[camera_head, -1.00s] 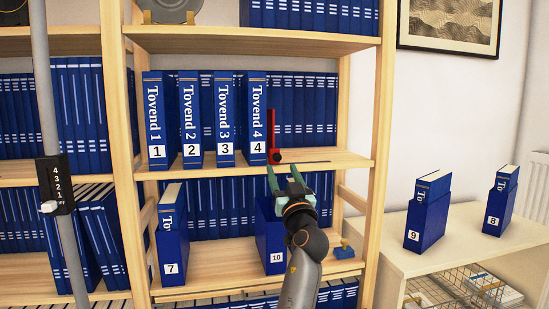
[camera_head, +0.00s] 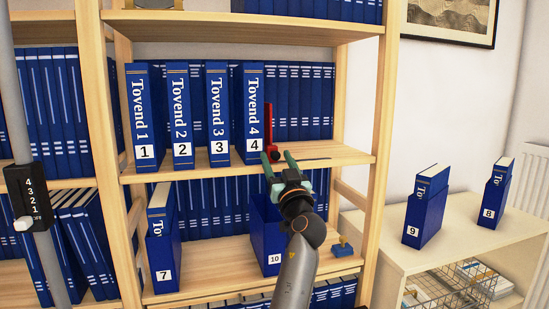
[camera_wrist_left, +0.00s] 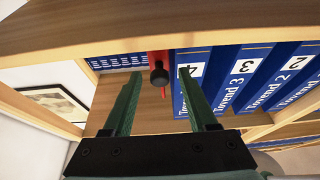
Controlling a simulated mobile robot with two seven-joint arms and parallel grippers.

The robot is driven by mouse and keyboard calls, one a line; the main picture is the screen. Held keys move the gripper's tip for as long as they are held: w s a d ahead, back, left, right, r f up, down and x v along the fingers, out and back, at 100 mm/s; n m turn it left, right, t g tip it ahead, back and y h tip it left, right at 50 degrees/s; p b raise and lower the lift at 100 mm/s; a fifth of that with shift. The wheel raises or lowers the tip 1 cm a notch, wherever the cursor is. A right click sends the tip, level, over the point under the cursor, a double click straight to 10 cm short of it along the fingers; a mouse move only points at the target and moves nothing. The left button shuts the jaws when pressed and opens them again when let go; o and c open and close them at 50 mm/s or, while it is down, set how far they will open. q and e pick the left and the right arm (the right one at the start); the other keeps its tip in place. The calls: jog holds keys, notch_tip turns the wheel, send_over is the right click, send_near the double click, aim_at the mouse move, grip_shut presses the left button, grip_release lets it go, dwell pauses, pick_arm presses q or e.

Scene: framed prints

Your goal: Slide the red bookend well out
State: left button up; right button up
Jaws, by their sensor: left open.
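The red bookend (camera_head: 269,122) stands upright on the middle shelf, just right of the blue binder Tovend 4 (camera_head: 253,110). The bookend also shows in the left wrist view (camera_wrist_left: 158,56), with a dark round knob (camera_wrist_left: 159,77) on its front. My left gripper (camera_head: 277,157) is open at the shelf's front edge, by the foot of the bookend. In the left wrist view the fingers (camera_wrist_left: 159,76) are spread to either side of the knob, with nothing held. In the head view the gripper partly hides the bookend's foot. My right gripper is not in view.
Binders Tovend 1 (camera_head: 142,115), 2 and 3 stand left of binder 4. The middle shelf (camera_head: 330,156) is bare right of the bookend, before a back row of blue volumes. Binder cases 7 (camera_head: 162,245) and 10 (camera_head: 267,235) stand on the shelf below. A wooden post (camera_head: 382,130) bounds the right.

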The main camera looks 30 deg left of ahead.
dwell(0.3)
pick_arm(q)
grip_shut()
dwell(0.3)
dwell(1.0)
